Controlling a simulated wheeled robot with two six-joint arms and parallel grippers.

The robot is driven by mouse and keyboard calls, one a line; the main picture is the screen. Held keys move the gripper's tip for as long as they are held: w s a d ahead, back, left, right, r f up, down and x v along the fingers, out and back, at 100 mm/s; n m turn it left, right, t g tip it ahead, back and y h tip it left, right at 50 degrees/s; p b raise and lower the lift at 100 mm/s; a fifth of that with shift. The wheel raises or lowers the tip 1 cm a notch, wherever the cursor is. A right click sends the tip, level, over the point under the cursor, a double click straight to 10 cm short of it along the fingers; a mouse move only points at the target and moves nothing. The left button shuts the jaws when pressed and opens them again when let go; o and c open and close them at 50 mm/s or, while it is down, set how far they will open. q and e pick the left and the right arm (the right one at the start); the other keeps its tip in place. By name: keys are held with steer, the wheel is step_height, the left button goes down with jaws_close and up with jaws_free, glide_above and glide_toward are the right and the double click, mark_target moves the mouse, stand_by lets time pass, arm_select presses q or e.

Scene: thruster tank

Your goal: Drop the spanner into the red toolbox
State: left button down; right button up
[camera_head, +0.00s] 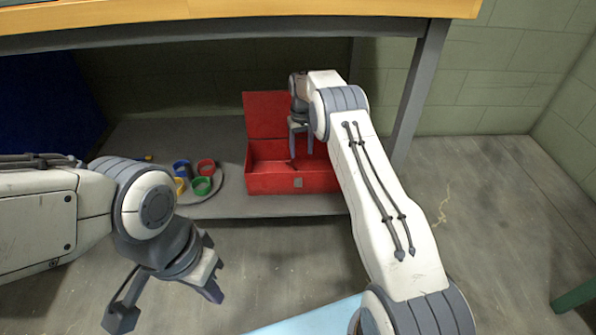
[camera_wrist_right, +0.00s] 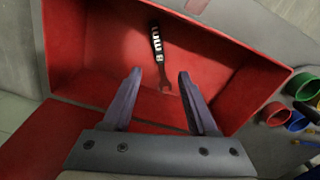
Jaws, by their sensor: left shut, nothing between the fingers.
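The red toolbox (camera_head: 262,182) stands with its lid up on the low shelf in the head view. It also fills much of the right wrist view (camera_wrist_right: 95,60). The spanner (camera_wrist_right: 157,45), with a dark handle with white marks and a reddish open jaw end, is inside the toolbox outline in the right wrist view, beyond the fingertips. I cannot tell its exact height above the floor. My right gripper (camera_head: 301,150) is over the toolbox; its fingers (camera_wrist_right: 160,75) are apart and empty. My left gripper (camera_head: 212,291) is shut and empty at lower left, away from the toolbox.
A round tray (camera_head: 212,192) with several coloured rings or cups stands left of the toolbox. The wooden bench top (camera_head: 250,12) hangs over the shelf, with a grey leg (camera_head: 420,85) at right. A light blue surface (camera_head: 315,318) lies at the bottom.

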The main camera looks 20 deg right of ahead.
step_height(320, 180, up, 8)
steer(key=p, duration=0.4)
steer(key=shift+f, duration=0.25)
